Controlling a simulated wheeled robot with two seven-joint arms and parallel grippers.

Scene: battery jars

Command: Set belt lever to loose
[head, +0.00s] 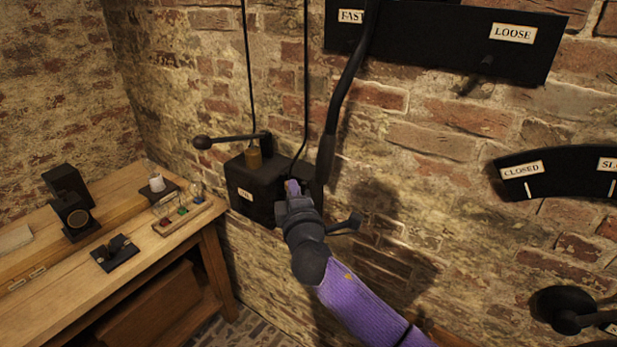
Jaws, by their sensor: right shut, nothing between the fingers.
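The belt lever (345,82) is a long black bar that hangs down in front of a dark wall plate (430,38). It crosses the plate beside the FAST label (350,16), and its lower end tilts to the left. The LOOSE label (513,33) is at the plate's right end. My right gripper (292,188) is shut and empty, just left of and below the lever's lower end, in front of a black wall box (262,180). Whether it touches the lever or the box I cannot tell. The lever's top is out of view. My left gripper is not in view.
A dark peg (483,70) sticks out below LOOSE. A small handle (205,142) juts left above the box. A wooden bench (140,262) with small devices stands at left. A CLOSED dial plate (560,172) and black knob (565,308) are at right.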

